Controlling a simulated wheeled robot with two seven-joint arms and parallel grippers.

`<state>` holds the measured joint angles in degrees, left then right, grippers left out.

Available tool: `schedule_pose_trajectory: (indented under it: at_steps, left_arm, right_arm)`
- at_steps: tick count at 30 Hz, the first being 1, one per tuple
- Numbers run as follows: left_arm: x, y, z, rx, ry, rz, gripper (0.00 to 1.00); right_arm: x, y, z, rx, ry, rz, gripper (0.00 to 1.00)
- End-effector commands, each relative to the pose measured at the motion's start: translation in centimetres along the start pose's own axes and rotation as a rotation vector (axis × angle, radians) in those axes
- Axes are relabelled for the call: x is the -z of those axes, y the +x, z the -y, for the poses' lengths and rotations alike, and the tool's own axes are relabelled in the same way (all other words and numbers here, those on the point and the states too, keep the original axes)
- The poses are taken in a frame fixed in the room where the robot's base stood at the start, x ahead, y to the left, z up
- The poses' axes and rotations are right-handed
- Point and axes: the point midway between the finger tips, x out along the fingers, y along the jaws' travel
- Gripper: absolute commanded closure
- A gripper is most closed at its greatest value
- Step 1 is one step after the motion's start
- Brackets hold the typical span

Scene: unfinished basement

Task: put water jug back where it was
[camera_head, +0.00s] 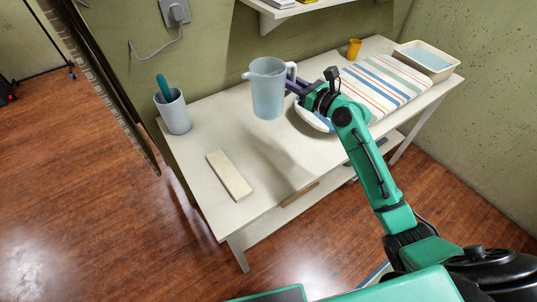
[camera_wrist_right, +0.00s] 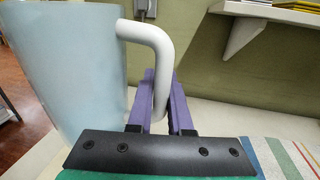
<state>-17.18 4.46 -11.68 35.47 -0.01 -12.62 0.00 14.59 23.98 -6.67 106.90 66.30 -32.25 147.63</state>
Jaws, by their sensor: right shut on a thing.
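The water jug (camera_head: 268,92) is pale blue and translucent, with a white handle on its right side. It is upright over the middle of the table (camera_head: 215,130); I cannot tell whether its base touches the tabletop. My right gripper (camera_head: 292,86) reaches it from the right. In the right wrist view the purple fingers (camera_wrist_right: 160,105) are shut on the white handle (camera_wrist_right: 158,55), one on each side of its lower part. The jug body (camera_wrist_right: 65,75) fills the left of that view. My left gripper is not in view.
A grey cup (camera_head: 173,113) with a teal-handled tool stands at the table's left end. A cream block (camera_head: 229,175) lies near the front. A striped cloth (camera_head: 385,82), partly covered plate (camera_head: 310,117), yellow cup (camera_head: 354,49) and basin (camera_head: 428,62) are to the right. A wall shelf (camera_head: 290,12) hangs above.

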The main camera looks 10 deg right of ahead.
Motion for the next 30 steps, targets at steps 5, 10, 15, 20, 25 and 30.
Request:
schedule_pose_trajectory:
  at_steps: [5, 10, 15, 20, 25, 30]
  left_arm:
    - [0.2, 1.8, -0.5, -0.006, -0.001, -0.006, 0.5]
    - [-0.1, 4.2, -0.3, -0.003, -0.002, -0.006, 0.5]
    - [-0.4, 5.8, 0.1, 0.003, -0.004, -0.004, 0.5]
    - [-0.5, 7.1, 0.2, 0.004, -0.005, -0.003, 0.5]
    - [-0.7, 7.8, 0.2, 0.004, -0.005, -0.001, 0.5]
    - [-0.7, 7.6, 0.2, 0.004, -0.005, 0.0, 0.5]
  right_arm:
    - [5.3, 0.0, 0.2, 0.003, 0.006, -0.006, 1.0]
    - [11.3, -0.1, 0.3, 0.003, 0.008, -0.004, 1.0]
    - [15.1, -0.1, 0.4, 0.003, 0.005, -0.002, 1.0]
    - [17.9, -0.1, 0.4, 0.003, 0.007, -0.002, 1.0]
    - [19.8, -0.2, 0.4, 0.002, 0.004, 0.0, 1.0]
    - [19.6, -0.2, 0.4, 0.001, 0.003, -0.001, 1.0]
